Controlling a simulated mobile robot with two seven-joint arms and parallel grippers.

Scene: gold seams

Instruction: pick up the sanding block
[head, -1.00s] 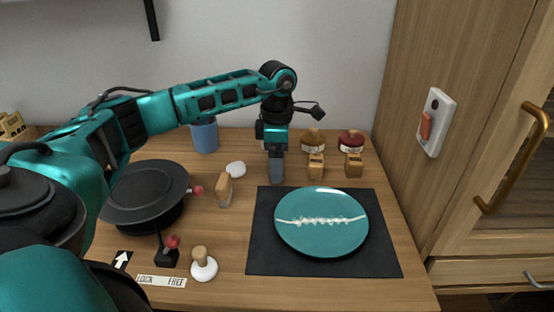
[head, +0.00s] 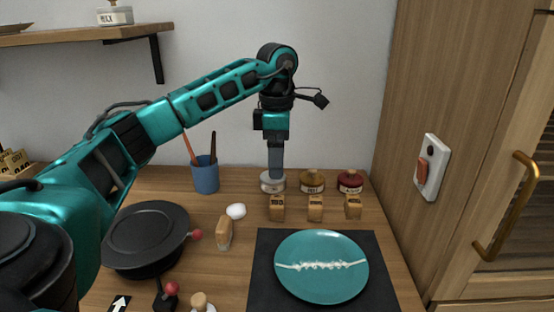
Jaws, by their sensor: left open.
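A small wooden block with a greyish lower face (head: 224,233), which looks like the sanding block, stands on the bench between the black round turntable and the dark mat. My left gripper (head: 275,176) points straight down at the back of the bench, in front of the leftmost jar, to the right of and beyond this block. It is seen edge-on, is open, and has nothing visible between its fingers. It is apart from the block. My right gripper is not in view.
A teal plate with a pale seam (head: 322,266) lies on the dark mat (head: 262,290). Several lidded jars, including a red one (head: 350,182), stand behind small labelled wooden blocks (head: 315,208).

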